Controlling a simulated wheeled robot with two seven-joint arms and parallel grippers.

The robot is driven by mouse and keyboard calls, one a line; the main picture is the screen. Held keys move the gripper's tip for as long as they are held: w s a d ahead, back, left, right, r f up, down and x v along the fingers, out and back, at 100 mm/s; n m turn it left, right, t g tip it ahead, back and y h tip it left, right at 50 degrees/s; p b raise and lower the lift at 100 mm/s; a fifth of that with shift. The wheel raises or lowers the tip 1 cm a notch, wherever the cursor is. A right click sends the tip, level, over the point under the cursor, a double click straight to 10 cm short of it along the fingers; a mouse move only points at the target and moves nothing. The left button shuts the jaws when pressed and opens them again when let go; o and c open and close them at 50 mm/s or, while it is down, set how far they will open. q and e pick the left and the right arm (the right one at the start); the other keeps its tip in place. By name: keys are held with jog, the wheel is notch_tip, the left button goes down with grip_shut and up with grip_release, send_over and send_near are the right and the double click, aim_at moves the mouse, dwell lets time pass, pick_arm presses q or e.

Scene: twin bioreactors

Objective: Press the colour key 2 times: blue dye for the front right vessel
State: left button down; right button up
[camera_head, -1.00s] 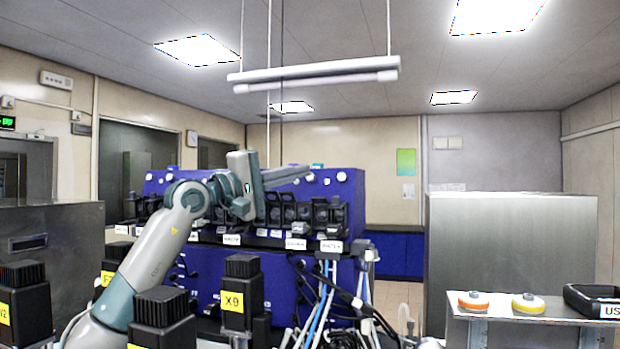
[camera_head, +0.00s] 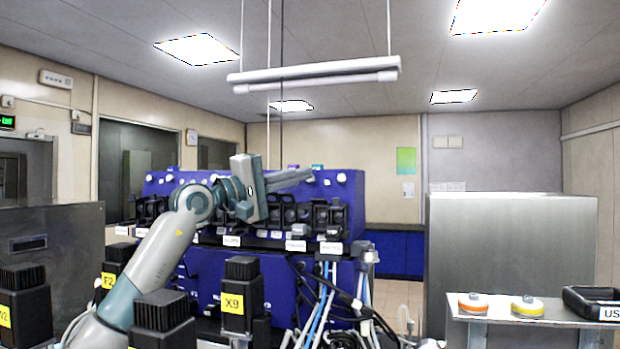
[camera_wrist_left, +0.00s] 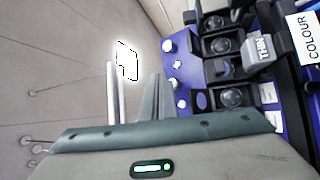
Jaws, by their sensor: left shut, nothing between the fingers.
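The blue bioreactor unit (camera_head: 225,290) stands ahead with a row of black-framed parts and white label plates along its front. My left gripper (camera_head: 308,175) is shut and empty, held level above that row with its fingers pointing right. In the left wrist view, its fingers (camera_wrist_left: 158,80) point up the picture beside the blue top. There a white COLOUR plate (camera_wrist_left: 303,35) is cut by the right edge, and a grey key marked THIN (camera_wrist_left: 264,48) sits near it. The fingers appear apart from both. The head view's plates are too small to read. My right gripper is out of view.
Black-capped blocks with yellow labels, one reading X9 (camera_head: 240,290), stand close in front. Cables and tubes (camera_head: 325,300) hang at the unit's right. A shelf (camera_head: 500,310) at right holds an orange disc (camera_head: 473,303), a yellow disc (camera_head: 528,305) and a black tray (camera_head: 592,300).

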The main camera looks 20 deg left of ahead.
pick_arm(q)
jog(key=shift+w+f+p, duration=0.15)
jog(key=shift+w+p, duration=0.15)
jog(key=shift+w, duration=0.25)
jog(key=shift+w+f+p, duration=0.15)
jog(key=shift+w+p, duration=0.1)
jog(key=shift+w, duration=0.25)
jog(key=shift+s+b, duration=0.6)
jog(key=shift+s, duration=0.05)
jog(key=shift+s+r+b, duration=0.25)
jog(key=shift+s, duration=0.3)
jog(key=shift+s+r+b, duration=0.2)
jog(key=shift+s, duration=0.3)
jog(key=shift+s, duration=0.1)
